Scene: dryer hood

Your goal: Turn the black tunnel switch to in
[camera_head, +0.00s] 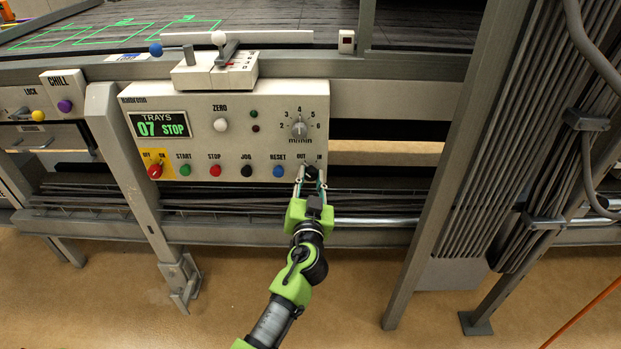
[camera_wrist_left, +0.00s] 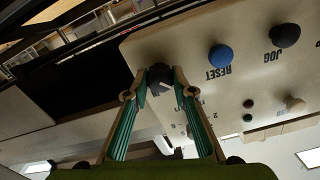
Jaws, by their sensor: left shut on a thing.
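The black tunnel switch (camera_head: 309,169) sits at the lower right corner of the cream control panel (camera_head: 235,150), below the OUT and IN labels. My left gripper (camera_head: 311,175) reaches up to it from below, one finger on each side. In the left wrist view, the black knob (camera_wrist_left: 159,74) with a pale pointer mark lies between the two fingertips (camera_wrist_left: 160,78), and the gripper is shut on it. The fingers partly cover the knob, and I cannot tell surely which label its pointer faces. My right gripper is not in view.
The blue RESET button (camera_head: 278,171) is just left of the switch, with the black JOG button (camera_head: 246,171) beyond it. The speed dial (camera_head: 299,128) is above. A grey upright post (camera_head: 440,170) stands to the right. Open floor lies below.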

